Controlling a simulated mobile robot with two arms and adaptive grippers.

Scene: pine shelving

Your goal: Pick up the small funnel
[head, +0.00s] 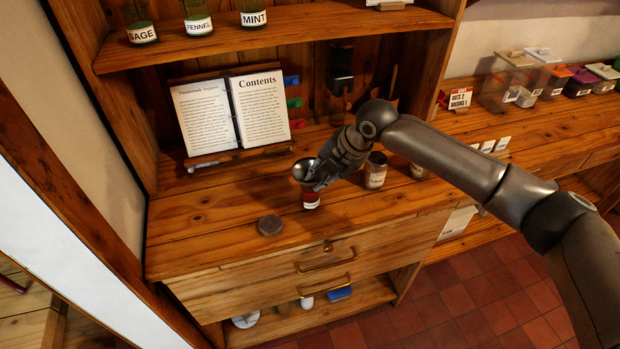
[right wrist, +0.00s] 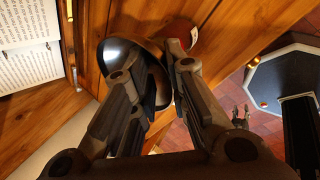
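The small funnel (head: 301,168) is a dark metal bowl shape above a jar with a red and white label (head: 311,200) on the wooden counter. Whether it rests in the jar's mouth is hidden. My right gripper (head: 322,180) is at the funnel's right side. In the right wrist view the funnel (right wrist: 122,54) lies behind and between the fingers of my right gripper (right wrist: 155,72). The fingertips stand apart, and I cannot tell whether they press on it. What looks like my left gripper (right wrist: 240,118) is small in the right wrist view, clear of the counter.
Another labelled jar (head: 376,171) stands close on the right. An open book (head: 232,112) is behind. A shelf (head: 290,32) hangs above. The front left counter is clear.

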